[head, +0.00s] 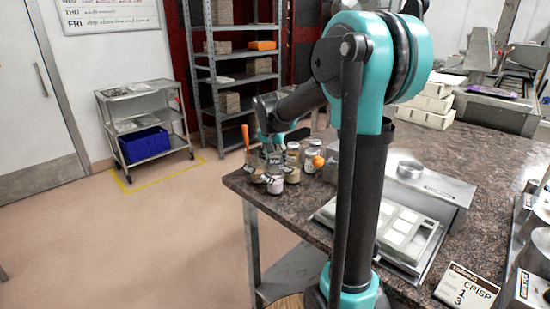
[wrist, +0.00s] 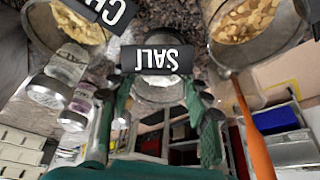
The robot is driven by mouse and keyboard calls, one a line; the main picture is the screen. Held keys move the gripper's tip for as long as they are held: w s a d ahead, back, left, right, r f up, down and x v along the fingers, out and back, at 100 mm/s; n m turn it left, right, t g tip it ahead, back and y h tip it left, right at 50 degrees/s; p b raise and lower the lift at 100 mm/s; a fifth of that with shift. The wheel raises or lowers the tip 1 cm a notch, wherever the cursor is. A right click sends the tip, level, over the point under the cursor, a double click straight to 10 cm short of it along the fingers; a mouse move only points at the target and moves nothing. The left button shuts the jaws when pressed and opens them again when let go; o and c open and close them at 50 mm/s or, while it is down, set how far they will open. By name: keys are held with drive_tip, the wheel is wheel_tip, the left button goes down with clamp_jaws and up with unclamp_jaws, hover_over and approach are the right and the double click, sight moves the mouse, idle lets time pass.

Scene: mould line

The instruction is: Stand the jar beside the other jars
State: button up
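The jar (wrist: 158,92) with a dark SALT tag stands between the two fingers of my gripper (wrist: 158,110) in the wrist view, where the tag reads upside down. The fingers lie along both its sides and appear to touch it. In the head view my gripper (head: 272,140) points down at the table's far left corner, and the jar (head: 274,161) shows under it. Other jars stand close around it, among them a pink-filled jar (head: 275,185) in front and jars (head: 312,160) to the right. Whether the jar's base touches the table is hidden.
In the wrist view open containers of pale pieces (wrist: 245,22) flank the jar, and an orange handle (wrist: 252,135) rises close at right. A round orange thing (head: 318,161) sits by the jars. A metal tray (head: 415,240) and steel box (head: 435,185) stand nearer on the table.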

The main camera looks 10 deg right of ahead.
drive_tip(key=o, duration=0.4)
drive_tip(key=v, duration=1.2)
drive_tip(key=shift+r, duration=0.15)
